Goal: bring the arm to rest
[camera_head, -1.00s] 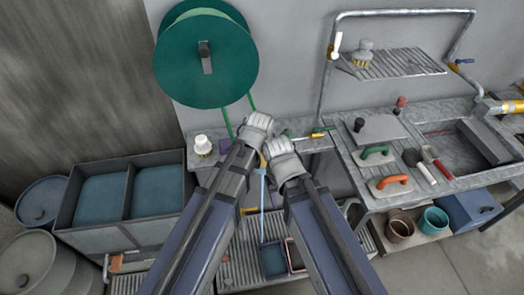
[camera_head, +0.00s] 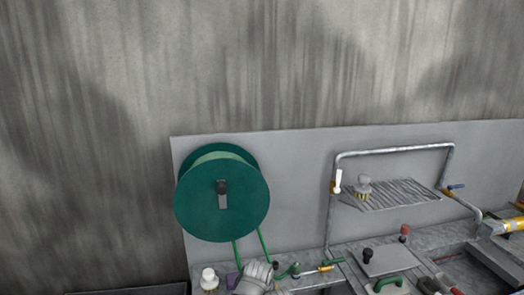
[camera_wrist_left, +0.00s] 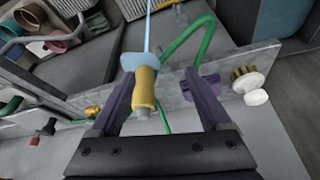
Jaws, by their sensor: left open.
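My left gripper (camera_wrist_left: 160,80) shows in the left wrist view with its two purple-grey fingers spread apart. A yellow handle (camera_wrist_left: 145,88) with a pale blue flange and a thin blue rod stands between the fingers, nearer the left one. I cannot tell whether it touches that finger. My right gripper cannot be made out.
A green reel (camera_head: 221,195) with green hose hangs on the grey back panel. A wire rack (camera_head: 392,196) holds a brush (camera_head: 363,188). The bench at bottom right carries a green-handled float (camera_head: 387,284) and other tools. A green hose (camera_wrist_left: 186,42) curves close beside the left gripper.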

